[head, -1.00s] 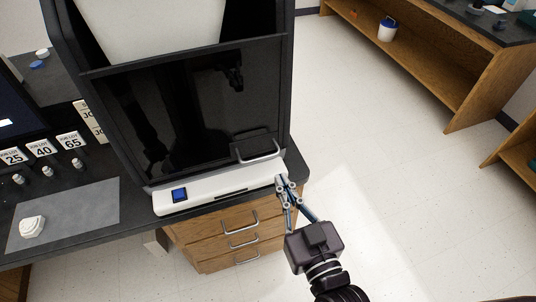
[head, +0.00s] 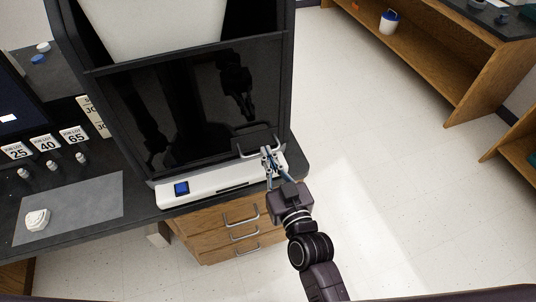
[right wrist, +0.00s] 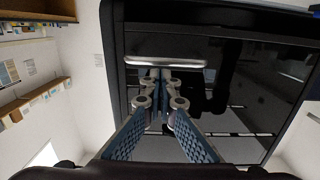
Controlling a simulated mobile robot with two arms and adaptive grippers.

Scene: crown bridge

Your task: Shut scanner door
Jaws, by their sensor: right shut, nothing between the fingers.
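The scanner door (head: 170,110) is a glossy black panel on the front of the dark scanner in the head view. A pale surface shows in the gap above its top edge. A silver bar handle (head: 248,156) sits at its lower right. The handle also shows in the right wrist view (right wrist: 190,63). My right gripper (head: 266,152) is shut and empty, with its fingertips right at the handle's lower edge. I cannot tell whether they touch it. My left gripper is not in view.
The scanner's white base (head: 215,190) has a small blue screen. Wooden drawers (head: 225,225) are below. A grey mat (head: 75,205) with a white dental model (head: 37,219) lies at left. Open floor (head: 390,210) is at right.

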